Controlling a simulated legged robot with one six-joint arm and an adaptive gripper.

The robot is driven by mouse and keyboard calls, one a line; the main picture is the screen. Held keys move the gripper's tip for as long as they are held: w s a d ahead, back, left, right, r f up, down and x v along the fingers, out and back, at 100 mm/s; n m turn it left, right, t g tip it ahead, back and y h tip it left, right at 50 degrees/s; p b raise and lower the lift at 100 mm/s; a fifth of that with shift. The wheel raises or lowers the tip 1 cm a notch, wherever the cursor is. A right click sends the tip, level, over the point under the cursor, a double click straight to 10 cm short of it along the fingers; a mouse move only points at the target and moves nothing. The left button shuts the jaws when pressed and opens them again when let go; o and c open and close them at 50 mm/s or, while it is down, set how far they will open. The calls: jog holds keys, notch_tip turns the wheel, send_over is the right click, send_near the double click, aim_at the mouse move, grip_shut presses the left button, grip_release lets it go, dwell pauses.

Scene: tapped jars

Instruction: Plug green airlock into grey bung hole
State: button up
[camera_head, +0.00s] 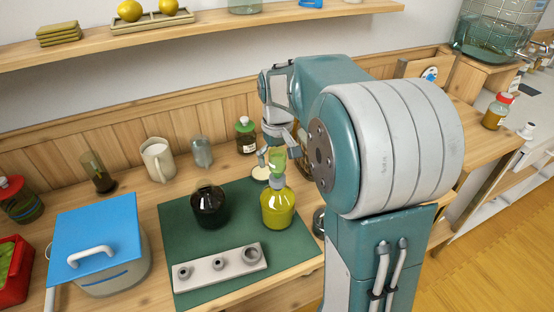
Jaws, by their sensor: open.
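A small green piece, which looks like the green airlock (277,160), stands upright over the neck of a round jar of yellow-green liquid (277,210). My gripper (279,154) is at the green piece from above, its fingers open around or beside it. A dark round jar (209,208) stands to the left on the green mat (180,238).
A pale block with several grey-rimmed holes (203,273) lies at the mat's front. A blue-lidded pot (100,240) stands left. A mug (158,160), a glass (202,152) and a green-capped bottle (246,136) line the back. A shelf (220,27) runs above.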

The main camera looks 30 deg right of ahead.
aim_at(277, 152)
jog(key=shift+r, duration=1.95)
notch_tip(277, 152, up, 12)
dwell(0.4)
jog(key=shift+f, duration=0.1)
dwell(1.2)
